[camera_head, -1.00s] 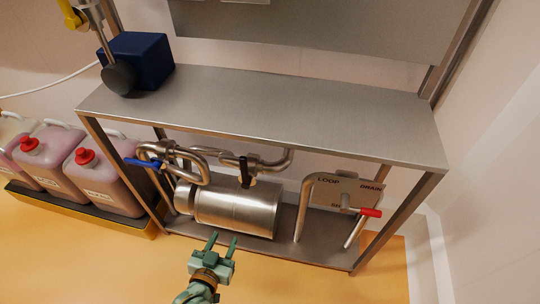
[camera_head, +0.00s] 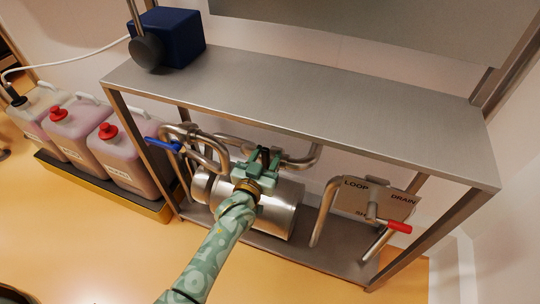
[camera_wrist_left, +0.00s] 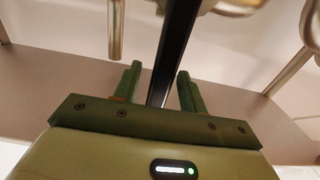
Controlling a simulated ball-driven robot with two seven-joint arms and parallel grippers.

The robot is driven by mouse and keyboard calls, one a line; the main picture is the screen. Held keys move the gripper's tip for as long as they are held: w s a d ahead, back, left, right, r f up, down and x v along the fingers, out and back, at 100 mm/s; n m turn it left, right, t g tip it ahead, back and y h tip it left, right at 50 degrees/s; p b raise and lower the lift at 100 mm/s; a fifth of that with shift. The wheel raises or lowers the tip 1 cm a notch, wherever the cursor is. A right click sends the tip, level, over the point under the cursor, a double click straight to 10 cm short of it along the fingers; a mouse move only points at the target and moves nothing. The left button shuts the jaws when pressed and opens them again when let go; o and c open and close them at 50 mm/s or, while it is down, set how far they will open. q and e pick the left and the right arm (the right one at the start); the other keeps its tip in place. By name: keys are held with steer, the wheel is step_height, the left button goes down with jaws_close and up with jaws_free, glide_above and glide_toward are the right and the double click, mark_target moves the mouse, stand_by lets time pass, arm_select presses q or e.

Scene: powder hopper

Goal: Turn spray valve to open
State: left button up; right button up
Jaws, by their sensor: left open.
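A black valve handle (camera_head: 265,154) stands on the pipework above the steel cylinder (camera_head: 280,212) under the shelf. My left gripper (camera_head: 262,163) is open, with its fingers at this handle. In the left wrist view the black handle (camera_wrist_left: 176,48) runs down between the two open fingers (camera_wrist_left: 158,82), and I see no clear grip on it. A blue valve handle (camera_head: 163,146) sits on the pipes to the left. A red valve handle (camera_head: 399,227) sits at the right, by a plate (camera_head: 375,197) lettered LOOP and DRAIN. I cannot read which valve is the spray valve.
The steel shelf (camera_head: 300,95) lies over the pipes, with a dark blue box (camera_head: 178,37) on it. Canisters with pink liquid (camera_head: 128,165) stand in a yellow-edged tray (camera_head: 98,187) at the left. A bent pipe (camera_head: 323,212) rises right of the cylinder. The front floor is clear.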

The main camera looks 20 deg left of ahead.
arm_select(q)
steer(key=shift+w, duration=0.65)
steer(key=shift+r, duration=0.1)
arm_select(e)
steer(key=shift+w+f, duration=0.15)
steer(key=shift+f, duration=0.15)
steer(key=shift+d, duration=0.1)
arm_select(q)
jaws_close()
arm_select(e)
steer(key=shift+d, duration=0.35)
